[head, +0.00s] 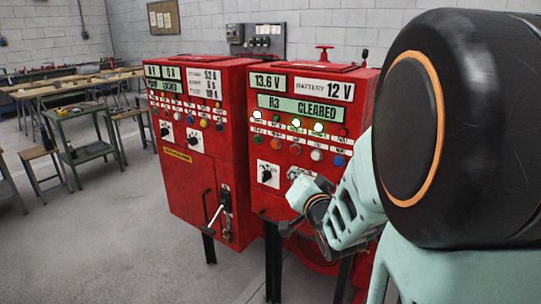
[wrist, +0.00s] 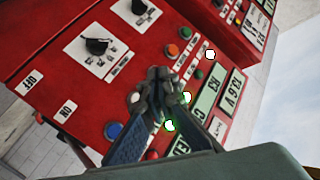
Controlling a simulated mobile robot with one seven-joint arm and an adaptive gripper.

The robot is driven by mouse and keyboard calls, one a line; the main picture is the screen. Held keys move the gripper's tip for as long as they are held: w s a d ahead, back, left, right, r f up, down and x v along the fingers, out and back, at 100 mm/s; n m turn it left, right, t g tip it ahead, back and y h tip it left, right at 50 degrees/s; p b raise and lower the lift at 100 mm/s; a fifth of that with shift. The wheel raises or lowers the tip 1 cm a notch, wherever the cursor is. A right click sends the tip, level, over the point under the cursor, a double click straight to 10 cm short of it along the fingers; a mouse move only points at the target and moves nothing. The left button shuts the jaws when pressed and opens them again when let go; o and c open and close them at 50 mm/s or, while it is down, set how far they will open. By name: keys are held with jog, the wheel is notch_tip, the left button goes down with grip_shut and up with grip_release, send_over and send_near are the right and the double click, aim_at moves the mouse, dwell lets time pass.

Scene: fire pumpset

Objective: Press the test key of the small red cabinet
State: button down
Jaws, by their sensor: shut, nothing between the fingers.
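The right red cabinet (head: 262,190) has displays reading "13.6 V", "BATTERY 12 V" and "R3 CLEARED". Below its lamps is a row of buttons: green, orange (head: 276,143), red (head: 295,149), white (head: 316,155) and blue (head: 338,160). I cannot read which label is the test key. My gripper (head: 294,174) is shut and empty, just below this row and right of the selector knob (head: 267,175). In the wrist view the shut fingertips (wrist: 160,75) lie between the orange button (wrist: 172,49) and the partly covered white button (wrist: 135,97), hiding the red one. Contact is unclear.
The wrist view shows a selector knob (wrist: 97,45) near the fingers.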

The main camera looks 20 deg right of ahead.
aim_at(316, 156)
jog(key=shift+w+d, duration=0.9)
jog(key=shift+d, duration=0.25)
jog(key=shift+w+d, duration=0.95)
jog(key=shift+d, duration=0.25)
jog(key=shift+w+d, duration=0.9)
jog(key=shift+d, duration=0.25)
jog(key=shift+w+d, duration=0.25)
jog(key=shift+d, duration=0.05)
jog(key=shift+w+d, duration=0.25)
jog(key=shift+d, duration=0.1)
jog(key=shift+s+a+b, duration=0.3)
jog(key=shift+s+a, duration=0.2)
jog(key=shift+a, duration=0.15)
